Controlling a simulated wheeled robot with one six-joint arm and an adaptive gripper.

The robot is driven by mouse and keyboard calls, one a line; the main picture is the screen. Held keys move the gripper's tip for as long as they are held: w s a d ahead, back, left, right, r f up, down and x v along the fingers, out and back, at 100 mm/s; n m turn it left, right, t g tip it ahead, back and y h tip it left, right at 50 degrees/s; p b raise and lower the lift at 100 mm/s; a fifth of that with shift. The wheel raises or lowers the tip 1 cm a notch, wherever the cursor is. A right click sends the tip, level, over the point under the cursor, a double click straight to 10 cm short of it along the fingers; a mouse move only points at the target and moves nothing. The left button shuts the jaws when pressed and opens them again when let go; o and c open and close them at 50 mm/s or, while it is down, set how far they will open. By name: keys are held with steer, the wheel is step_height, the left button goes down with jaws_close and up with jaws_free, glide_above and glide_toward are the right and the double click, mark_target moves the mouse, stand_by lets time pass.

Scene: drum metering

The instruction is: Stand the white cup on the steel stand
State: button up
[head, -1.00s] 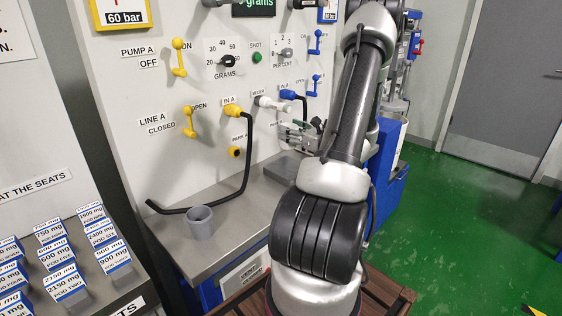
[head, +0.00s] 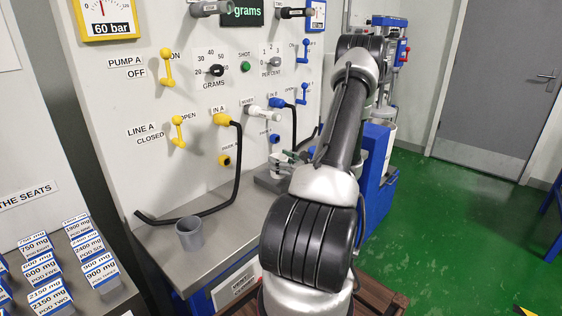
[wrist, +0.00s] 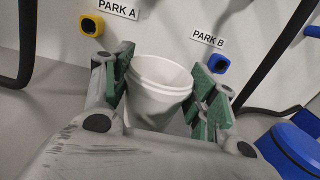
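The white cup (wrist: 160,80) is between the two green-padded fingers of my gripper (wrist: 165,88) in the wrist view. It looks upright, rim up, and the pads appear to touch it on both sides near the rim; its base is hidden by my gripper. In the head view my gripper (head: 288,157) is just above the grey steel stand (head: 271,183) at the back of the bench. The cup is too small there to make out. Whether its base touches the stand cannot be seen.
A grey cup-like container (head: 189,233) stands at the bench's front left. A black hose (head: 237,165) hangs from the yellow fitting and lies across the bench (head: 225,215). The panel with park fittings (wrist: 92,25) rises close behind. Blue equipment (head: 375,165) stands at right.

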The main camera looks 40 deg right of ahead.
steer(key=o, duration=0.3)
